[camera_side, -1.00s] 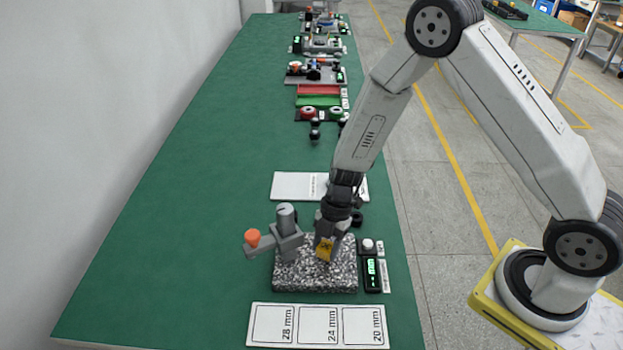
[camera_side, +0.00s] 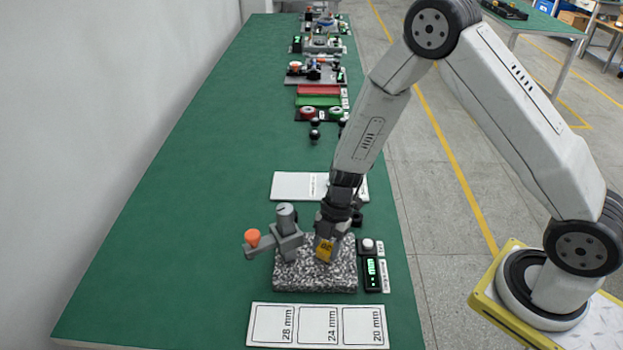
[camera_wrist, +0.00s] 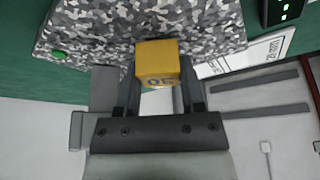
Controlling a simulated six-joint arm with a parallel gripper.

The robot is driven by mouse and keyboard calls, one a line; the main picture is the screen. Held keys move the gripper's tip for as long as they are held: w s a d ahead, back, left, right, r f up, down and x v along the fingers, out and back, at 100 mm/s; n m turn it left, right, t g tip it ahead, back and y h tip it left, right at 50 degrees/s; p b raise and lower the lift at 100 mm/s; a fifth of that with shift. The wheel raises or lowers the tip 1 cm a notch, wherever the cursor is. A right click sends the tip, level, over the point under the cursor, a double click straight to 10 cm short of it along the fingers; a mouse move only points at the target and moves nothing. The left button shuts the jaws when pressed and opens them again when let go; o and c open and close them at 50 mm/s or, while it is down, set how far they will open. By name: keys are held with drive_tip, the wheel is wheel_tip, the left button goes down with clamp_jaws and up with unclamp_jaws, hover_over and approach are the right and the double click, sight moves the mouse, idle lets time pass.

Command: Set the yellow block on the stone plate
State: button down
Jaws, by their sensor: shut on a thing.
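The yellow block (camera_side: 325,249) is between the fingers of my gripper (camera_side: 328,240), over the right part of the speckled stone plate (camera_side: 300,275). In the wrist view the block (camera_wrist: 157,62) shows dark digits on one face, and my gripper (camera_wrist: 158,85) is shut on it from both sides. The stone plate (camera_wrist: 90,28) lies behind and beyond the block there. I cannot tell whether the block's underside touches the plate. The block's lower part is near the plate's surface in the side view.
A grey post with an arm and orange knob (camera_side: 253,237) stands at the plate's left. A black unit with green display (camera_side: 373,272) sits right of the plate. A card marked 28, 24 and 20 mm (camera_side: 318,311) lies in front. A white board (camera_side: 290,186) lies behind.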

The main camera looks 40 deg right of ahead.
drive_tip(key=shift+f, duration=0.45)
idle(0.6)
unclamp_jaws()
idle(0.5)
drive_tip(key=shift+r, duration=0.2)
drive_tip(key=shift+r, duration=3.35)
